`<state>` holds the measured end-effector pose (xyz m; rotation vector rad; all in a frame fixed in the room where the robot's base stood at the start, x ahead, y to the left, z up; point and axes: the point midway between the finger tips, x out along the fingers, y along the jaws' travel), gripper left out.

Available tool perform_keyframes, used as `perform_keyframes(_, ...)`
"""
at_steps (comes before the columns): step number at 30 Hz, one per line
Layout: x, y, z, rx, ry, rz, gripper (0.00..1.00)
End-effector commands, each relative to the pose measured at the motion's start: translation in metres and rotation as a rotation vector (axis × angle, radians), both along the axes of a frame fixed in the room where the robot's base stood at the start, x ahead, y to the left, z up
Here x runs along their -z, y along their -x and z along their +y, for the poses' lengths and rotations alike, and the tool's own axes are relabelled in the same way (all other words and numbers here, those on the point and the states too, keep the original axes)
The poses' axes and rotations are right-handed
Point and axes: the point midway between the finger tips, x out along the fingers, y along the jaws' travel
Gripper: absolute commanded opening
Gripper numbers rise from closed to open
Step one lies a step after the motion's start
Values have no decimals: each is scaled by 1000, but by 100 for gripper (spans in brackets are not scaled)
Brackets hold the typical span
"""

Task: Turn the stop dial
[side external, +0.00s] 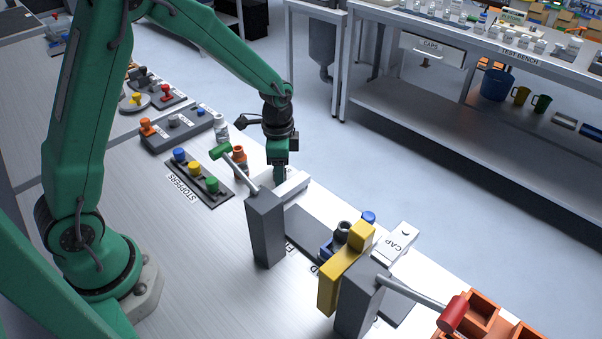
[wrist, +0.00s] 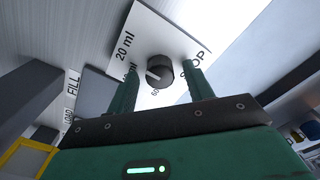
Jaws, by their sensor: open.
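The stop dial (wrist: 163,70) is a dark round knob with a white mark on a white plate (wrist: 150,28) lettered "20 ml" and "STOP". The white mark points left, towards a label partly hidden by a finger. My gripper (wrist: 164,76) is open, with one green finger on each side of the dial in the wrist view. I cannot tell whether either finger touches it. In the side view my gripper (side external: 279,172) points down at the bench behind the grey post with the green-handled lever. The dial is hidden there.
The grey post (side external: 265,228) with a green-handled lever (side external: 220,151) stands close to my gripper. A yellow block (side external: 340,275) and a red-handled lever (side external: 453,314) are nearer the camera. Stoppers in a rack (side external: 222,198) and an orange-topped bottle (side external: 240,160) stand to the left.

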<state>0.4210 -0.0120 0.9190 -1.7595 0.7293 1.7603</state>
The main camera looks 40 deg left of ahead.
Motion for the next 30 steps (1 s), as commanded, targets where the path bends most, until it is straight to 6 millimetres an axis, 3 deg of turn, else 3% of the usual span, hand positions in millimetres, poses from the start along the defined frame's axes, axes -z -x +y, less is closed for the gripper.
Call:
perform_keyframes(2, 0, 0, 0, 0, 0, 0, 50)
perform_keyframes(6, 0, 0, 0, 0, 0, 0, 22)
perform_keyframes(9, 0, 0, 0, 0, 0, 0, 7)
perform_keyframes(20, -1, 0, 0, -33, 0, 0, 7)
perform_keyframes(30, -1, -1, 0, -212, 0, 0, 7)
